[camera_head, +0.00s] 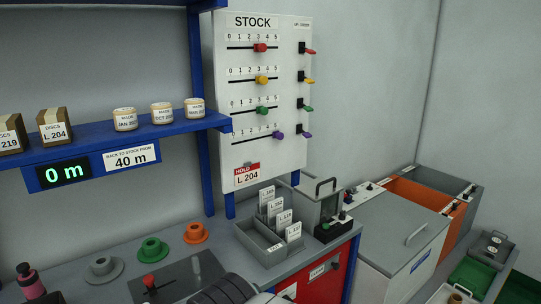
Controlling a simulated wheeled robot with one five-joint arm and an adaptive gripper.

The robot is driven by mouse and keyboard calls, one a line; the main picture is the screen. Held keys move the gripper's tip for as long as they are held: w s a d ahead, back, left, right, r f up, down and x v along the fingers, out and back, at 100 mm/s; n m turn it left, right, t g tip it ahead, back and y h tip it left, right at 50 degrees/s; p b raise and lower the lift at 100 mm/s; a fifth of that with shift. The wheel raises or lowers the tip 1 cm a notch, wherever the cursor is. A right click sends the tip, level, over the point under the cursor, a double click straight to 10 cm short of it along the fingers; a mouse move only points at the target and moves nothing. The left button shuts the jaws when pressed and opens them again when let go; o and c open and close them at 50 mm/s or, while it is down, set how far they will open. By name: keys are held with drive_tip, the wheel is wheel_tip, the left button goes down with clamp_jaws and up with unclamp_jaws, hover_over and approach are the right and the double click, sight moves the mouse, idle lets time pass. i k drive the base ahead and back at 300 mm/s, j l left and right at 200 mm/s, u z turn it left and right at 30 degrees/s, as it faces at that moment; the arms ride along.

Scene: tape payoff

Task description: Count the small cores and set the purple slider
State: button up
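The white STOCK board (225,60) stands at the back with four rows of sliders on 0 to 5 scales. The purple slider (277,135) is in the lowest row, at the right end by the 5. Above it are the red slider (261,47), yellow slider (262,79) and green slider (262,110), each right of mid-scale. Three flanged pieces, grey (103,268), green (152,249) and orange (195,232), sit on the bench; I cannot tell whether they are small cores. My gripper's fingers are not in view.
A blue shelf (180,127) holds boxes and cream rolls. A grey card tray (250,240) and a black-based device (335,228) stand on the bench. Right are a grey lidded bin (395,240), an orange bin (425,200) and a green tray (470,275). Coloured pegs (305,132) line the board's right side.

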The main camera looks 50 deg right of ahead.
sight(280, 136)
drive_tip(key=z, duration=1.35)
